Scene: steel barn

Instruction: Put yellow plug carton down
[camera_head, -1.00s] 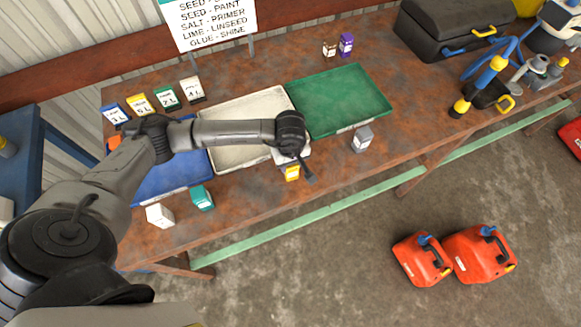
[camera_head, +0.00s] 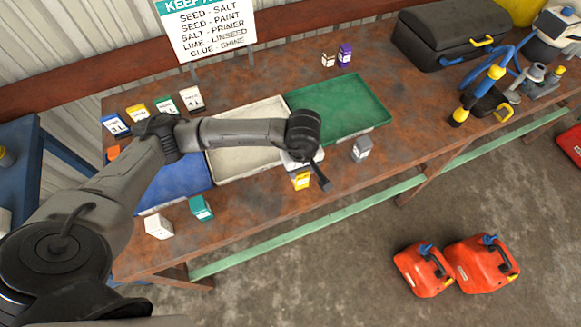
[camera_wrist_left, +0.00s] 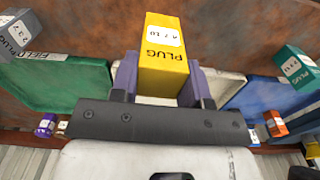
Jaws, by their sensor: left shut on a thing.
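The yellow plug carton (camera_head: 301,180) is in my left gripper (camera_head: 302,166), over the front strip of the workbench, near where the cream and green trays meet. In the left wrist view the yellow carton (camera_wrist_left: 163,58), marked PLUG, sits between the two purple-grey fingers of the left gripper (camera_wrist_left: 163,82), which are shut on its sides. Whether the carton's base touches the bench cannot be told. My right gripper is not in view.
Blue (camera_head: 175,184), cream (camera_head: 236,157) and green (camera_head: 340,104) trays lie in a row on the rusty bench (camera_head: 240,212). A grey carton (camera_head: 361,149) stands right of the held one; teal (camera_head: 201,208) and white (camera_head: 158,226) cartons stand left. Bare bench shows between.

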